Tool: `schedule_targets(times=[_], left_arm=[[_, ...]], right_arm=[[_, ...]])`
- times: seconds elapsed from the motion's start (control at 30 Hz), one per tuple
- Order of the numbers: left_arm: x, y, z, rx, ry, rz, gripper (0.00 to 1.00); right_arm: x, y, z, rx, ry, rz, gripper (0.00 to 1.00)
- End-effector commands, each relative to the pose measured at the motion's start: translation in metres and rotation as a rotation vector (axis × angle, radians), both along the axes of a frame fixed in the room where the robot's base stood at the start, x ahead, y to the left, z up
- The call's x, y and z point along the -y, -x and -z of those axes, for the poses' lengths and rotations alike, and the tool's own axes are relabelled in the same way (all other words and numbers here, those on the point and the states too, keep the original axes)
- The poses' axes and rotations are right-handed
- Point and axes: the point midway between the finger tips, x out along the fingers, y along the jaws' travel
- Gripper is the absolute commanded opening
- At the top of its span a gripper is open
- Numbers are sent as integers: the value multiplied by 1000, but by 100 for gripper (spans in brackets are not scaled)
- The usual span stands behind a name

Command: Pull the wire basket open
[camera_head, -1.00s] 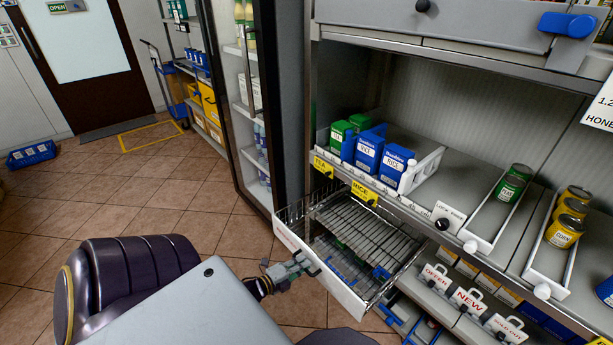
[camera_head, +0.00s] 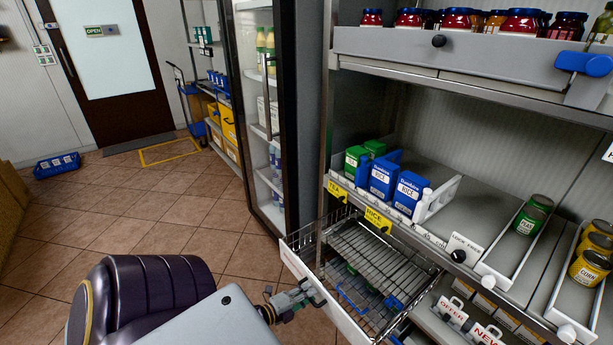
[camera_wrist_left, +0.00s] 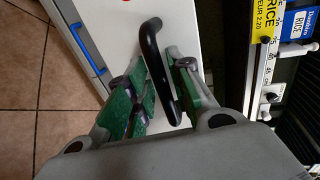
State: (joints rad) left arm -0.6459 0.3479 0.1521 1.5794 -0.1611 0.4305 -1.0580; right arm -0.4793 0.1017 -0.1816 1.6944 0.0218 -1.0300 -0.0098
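The wire basket (camera_head: 372,262) is a drawer of metal wire with a white front panel (camera_head: 318,297), low in the shelf unit. It stands partly out past the shelf edge, with some blue and green things under or in it, hard to make out. My left gripper (camera_head: 308,293) is at the front panel. In the left wrist view the panel (camera_wrist_left: 112,28) carries a black bar handle (camera_wrist_left: 152,50). The green-padded fingers of my left gripper (camera_wrist_left: 158,82) are closed in on either side of this handle. My right gripper is out of view.
Above the basket, a shelf holds blue rice boxes (camera_head: 384,176), green tea boxes (camera_head: 356,160) and cans (camera_head: 532,216) in white trays. A glass-door fridge (camera_head: 262,110) stands left of the unit.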

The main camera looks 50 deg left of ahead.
Motion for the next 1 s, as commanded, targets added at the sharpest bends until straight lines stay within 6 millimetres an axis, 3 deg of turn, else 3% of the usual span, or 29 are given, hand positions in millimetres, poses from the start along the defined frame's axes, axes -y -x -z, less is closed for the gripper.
schedule_targets(times=[0.57,1.0], left_arm=[[0,4,-2,2,0,0,33],[-3,40,-9,1,0,0,33]], right_arm=[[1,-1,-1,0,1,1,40],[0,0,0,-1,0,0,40]])
